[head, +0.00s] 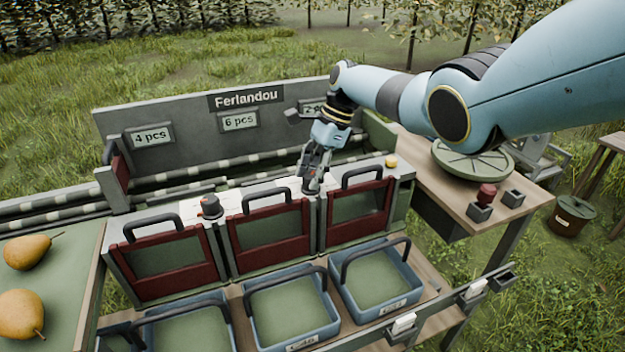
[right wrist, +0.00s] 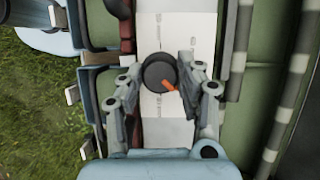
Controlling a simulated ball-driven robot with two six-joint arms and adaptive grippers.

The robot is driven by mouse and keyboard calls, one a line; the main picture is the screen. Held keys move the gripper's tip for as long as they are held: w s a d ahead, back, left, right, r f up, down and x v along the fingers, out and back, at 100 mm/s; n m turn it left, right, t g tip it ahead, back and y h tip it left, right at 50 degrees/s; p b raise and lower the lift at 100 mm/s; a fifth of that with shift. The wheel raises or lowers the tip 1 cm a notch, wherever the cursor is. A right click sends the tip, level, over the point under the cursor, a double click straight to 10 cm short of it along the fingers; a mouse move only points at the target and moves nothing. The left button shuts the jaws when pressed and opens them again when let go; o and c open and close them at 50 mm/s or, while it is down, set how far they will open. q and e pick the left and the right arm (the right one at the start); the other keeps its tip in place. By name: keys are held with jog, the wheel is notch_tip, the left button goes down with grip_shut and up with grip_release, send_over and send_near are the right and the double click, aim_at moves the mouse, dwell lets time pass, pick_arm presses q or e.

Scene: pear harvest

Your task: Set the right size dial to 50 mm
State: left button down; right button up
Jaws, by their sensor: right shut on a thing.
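The right size dial (head: 311,189) is a dark round knob on the white strip between the middle and right red gates. In the right wrist view the dial (right wrist: 157,68) has an orange pointer (right wrist: 169,85) that points down and right in the picture. My right gripper (head: 313,175) comes down on it from above, its fingers shut on the dial's sides. Scale marks on the white strip are too faint to read. My left gripper is not in view.
The left size dial (head: 210,206) stands between the left and middle gates. Several red gates with dark handles line the front, blue crates (head: 335,322) below them. A yellow button (head: 391,161) is to the right. Pears (head: 27,252) lie on the left table. A round scale (head: 473,160) stands at right.

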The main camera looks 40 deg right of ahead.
jog(key=n+g+b, duration=0.1)
jog(key=n+b, duration=0.3)
jog(key=n+g+h+b, duration=0.1)
jog(key=n+b, duration=0.3)
jog(key=n+g+b, duration=0.2)
jog(key=n+b, duration=0.2)
jog(key=b, duration=0.1)
jog(key=shift+w+a+f, duration=0.1)
jog(key=shift+w+f, duration=0.15)
jog(key=shift+n+g+h+b, duration=0.3)
jog(key=shift+n+h+b, duration=0.2)
jog(key=shift+n+b, duration=0.35)
jog(key=shift+r+n+h+b, duration=0.1)
jog(key=shift+n+h+b, duration=0.25)
jog(key=shift+n, duration=0.6)
jog(key=shift+a+r+n+g+h, duration=0.1)
jog(key=shift+n+g+h, duration=0.2)
jog(key=shift+n, duration=0.6)
jog(key=n+h, duration=0.1)
jog(key=n, duration=0.1)
jog(key=shift+r+n, duration=0.15)
jog(key=shift+n, duration=0.25)
jog(key=n+h+p, duration=0.1)
jog(key=n+p, duration=0.2)
jog(key=shift+a+r, duration=0.1)
jog(key=shift+n+h+p, duration=0.75)
jog(key=shift+n+p, duration=0.8)
jog(key=shift+n, duration=0.25)
jog(key=shift+f, duration=0.2)
